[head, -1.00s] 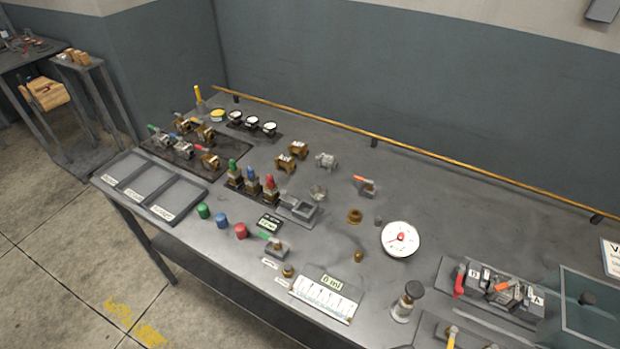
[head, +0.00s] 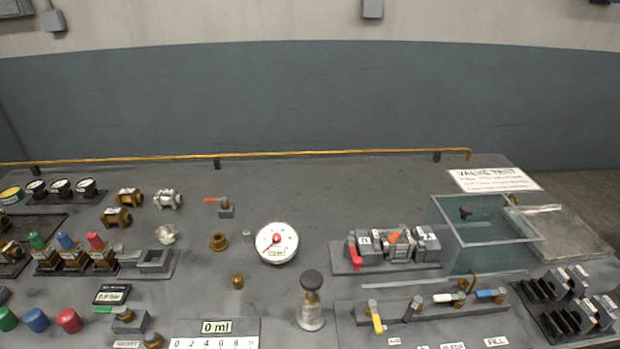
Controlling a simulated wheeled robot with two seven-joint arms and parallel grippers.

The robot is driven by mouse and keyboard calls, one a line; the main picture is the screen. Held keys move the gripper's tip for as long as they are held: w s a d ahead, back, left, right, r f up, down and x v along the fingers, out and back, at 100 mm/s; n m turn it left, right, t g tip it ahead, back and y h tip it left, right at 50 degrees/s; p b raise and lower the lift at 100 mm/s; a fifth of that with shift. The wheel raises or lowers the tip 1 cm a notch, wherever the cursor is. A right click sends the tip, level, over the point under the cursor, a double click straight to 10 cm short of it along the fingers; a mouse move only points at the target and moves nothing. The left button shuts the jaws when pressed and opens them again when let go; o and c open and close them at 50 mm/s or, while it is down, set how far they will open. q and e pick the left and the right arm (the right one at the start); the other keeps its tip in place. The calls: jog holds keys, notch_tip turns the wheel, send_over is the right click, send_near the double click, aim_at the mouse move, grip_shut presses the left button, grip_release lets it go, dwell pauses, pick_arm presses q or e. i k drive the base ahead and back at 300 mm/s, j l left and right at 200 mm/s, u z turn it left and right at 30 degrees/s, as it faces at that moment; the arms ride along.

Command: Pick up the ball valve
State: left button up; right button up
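Several valve-like parts lie on the grey bench, and I cannot tell for sure which one is the ball valve. A small grey valve with an orange lever (head: 226,210) stands alone left of the white gauge. A metal valve body with an orange handle (head: 396,246) sits between grey blocks in the fixture at centre right. Brass fittings (head: 117,217) and a silver fitting (head: 168,199) lie at the left. Neither of my grippers shows in the head view.
A round white gauge (head: 277,243) and a black-topped plunger (head: 311,305) stand mid-bench. A clear tank (head: 480,232) is at the right, before a sign (head: 494,179). A brass rail (head: 330,154) runs along the back. Open bench lies behind the gauge.

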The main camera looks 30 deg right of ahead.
aim_at(404, 246)
jog(key=z, duration=1.35)
